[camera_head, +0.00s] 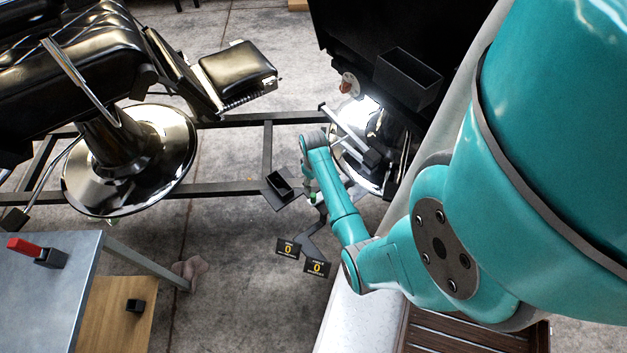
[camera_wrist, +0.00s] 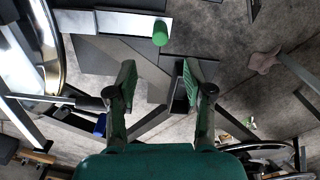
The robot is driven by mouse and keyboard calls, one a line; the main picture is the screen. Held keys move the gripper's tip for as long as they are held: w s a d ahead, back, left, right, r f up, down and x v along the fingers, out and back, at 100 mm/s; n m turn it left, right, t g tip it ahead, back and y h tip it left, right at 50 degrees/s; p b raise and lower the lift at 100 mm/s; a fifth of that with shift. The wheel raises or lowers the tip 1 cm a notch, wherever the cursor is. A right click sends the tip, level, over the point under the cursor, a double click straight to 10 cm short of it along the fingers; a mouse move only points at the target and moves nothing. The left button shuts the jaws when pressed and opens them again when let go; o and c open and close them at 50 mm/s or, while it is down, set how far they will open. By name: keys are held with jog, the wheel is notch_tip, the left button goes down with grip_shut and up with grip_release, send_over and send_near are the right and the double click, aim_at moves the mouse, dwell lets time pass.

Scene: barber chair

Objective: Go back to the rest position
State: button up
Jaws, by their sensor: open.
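My gripper (camera_wrist: 155,82) is open in the wrist view, with its two green-padded fingers apart and nothing held between them. Beyond the fingertips are grey floor, dark flat plates and metal bars. A small green cylinder (camera_wrist: 160,33) stands on a pale strip past the fingertips, apart from them. In the head view my teal arm reaches from the right down and then up toward the middle. I cannot make out the fingers clearly there. A small green spot by the arm's far end may be the same cylinder.
A black barber chair (camera_head: 125,160) with a chrome base stands at left. A grey table (camera_head: 60,300) with a red-handled item (camera_head: 24,245) is at lower left. A black open box (camera_head: 408,78) is at upper right. A small dark tray (camera_head: 280,184) lies beside my arm. Floor shows between.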

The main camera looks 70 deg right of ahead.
jog(key=shift+r, duration=0.5)
jog(key=a+f+n+t+h, duration=0.1)
jog(key=a+f+t+h, duration=0.15)
jog(key=a, duration=1.05)
jog(key=s+a+r+n+t, duration=0.1)
jog(key=s+a+r+t, duration=0.1)
jog(key=a, duration=0.4)
jog(key=s+a+r+t, duration=0.2)
jog(key=a, duration=0.4)
jog(key=s+a+r+n+t, duration=0.1)
jog(key=s+a+r, duration=0.3)
jog(key=r, duration=0.6)
jog(key=s+a+r+n+t+y, duration=0.1)
jog(key=s+a+r+t, duration=0.3)
jog(key=r, duration=0.7)
jog(key=s+a+r+t+y, duration=0.1)
jog(key=s+a+r+t, duration=0.2)
jog(key=r, duration=0.7)
jog(key=shift+s+a+r+n, duration=0.4)
jog(key=shift+s+a, duration=0.2)
jog(key=shift+a, duration=0.45)
jog(key=shift+y, duration=0.25)
